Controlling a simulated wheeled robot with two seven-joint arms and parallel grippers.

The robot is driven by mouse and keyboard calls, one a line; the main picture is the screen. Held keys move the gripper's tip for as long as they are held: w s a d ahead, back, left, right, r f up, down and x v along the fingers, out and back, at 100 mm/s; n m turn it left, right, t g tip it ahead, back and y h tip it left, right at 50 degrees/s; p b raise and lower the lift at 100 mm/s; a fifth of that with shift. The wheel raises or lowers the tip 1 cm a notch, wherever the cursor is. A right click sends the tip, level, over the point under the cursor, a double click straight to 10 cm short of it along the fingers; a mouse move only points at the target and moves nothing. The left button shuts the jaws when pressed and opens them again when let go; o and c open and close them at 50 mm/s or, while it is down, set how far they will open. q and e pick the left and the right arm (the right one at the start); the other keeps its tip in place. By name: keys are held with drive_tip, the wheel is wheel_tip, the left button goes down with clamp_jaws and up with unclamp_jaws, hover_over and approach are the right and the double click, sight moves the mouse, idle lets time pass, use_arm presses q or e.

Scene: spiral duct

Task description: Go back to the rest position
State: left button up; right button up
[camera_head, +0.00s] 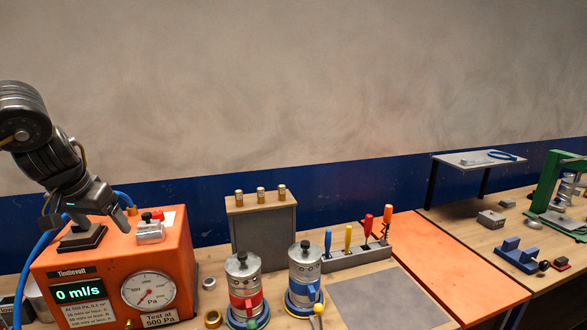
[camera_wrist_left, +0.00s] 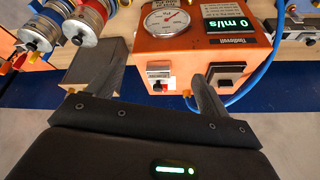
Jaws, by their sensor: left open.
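My left gripper (camera_head: 92,212) comes in from the left in the head view, above the top of the orange tester box (camera_head: 95,265). In the left wrist view its two fingers (camera_wrist_left: 140,88) are spread apart, open, with nothing between them. Beyond the fingers are the tester's top switches and the gauge (camera_wrist_left: 166,22). In the head view the gauge (camera_head: 148,290) and a green display reading 0 ml/s (camera_head: 78,292) face forward. My right gripper is not in view.
Two metal canisters, one with a red band (camera_head: 243,285) and one with a blue band (camera_head: 304,275), stand right of the tester. Behind are a grey box (camera_head: 262,235) and a tool rack (camera_head: 345,258). A grey mat (camera_head: 390,298) is bare. A blue hose (camera_head: 37,265) runs beside the tester.

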use_arm(q)
drive_tip(key=w+d+f+m+h, duration=0.2)
drive_tip(key=d+f+m, duration=0.3)
drive_tip(key=d+f, duration=0.5)
drive_tip(key=w+d+f+m+h, duration=0.25)
drive_tip(key=d+f+m, duration=0.3)
drive_tip(key=d, duration=0.85)
drive_tip(key=s+d+f+m+t+h, duration=0.1)
drive_tip(key=s+d+f+t+h, duration=0.15)
drive_tip(key=s+d, duration=0.45)
drive_tip(key=s+d+f+m+t+h, duration=0.1)
drive_tip(key=s+d+f+h, duration=0.25)
drive_tip(key=d, duration=0.85)
drive_tip(key=s+a+f+n+g+y, duration=0.2)
drive_tip(key=s+a+f+n+y, duration=0.3)
drive_tip(key=s+a+f, duration=0.65)
drive_tip(key=s+a+f+n+g+y, duration=0.3)
drive_tip(key=s+a+f+n+y, duration=0.4)
drive_tip(key=s+a, duration=0.7)
wheel_tip(320, 180, down, 37)
drive_tip(key=s+m+g+h+b, duration=0.1)
drive_tip(key=s+m+h+b, duration=0.1)
drive_tip(key=b, duration=0.6)
drive_tip(key=s+a+f+g+b, duration=0.1)
drive_tip(key=s+f+b, duration=0.4)
drive_tip(key=s+f, duration=1)
wheel_tip(320, 180, down, 4)
drive_tip(key=shift+s+a+f, duration=0.1)
drive_tip(key=shift+s+a, duration=0.25)
drive_tip(key=shift+a, duration=0.2)
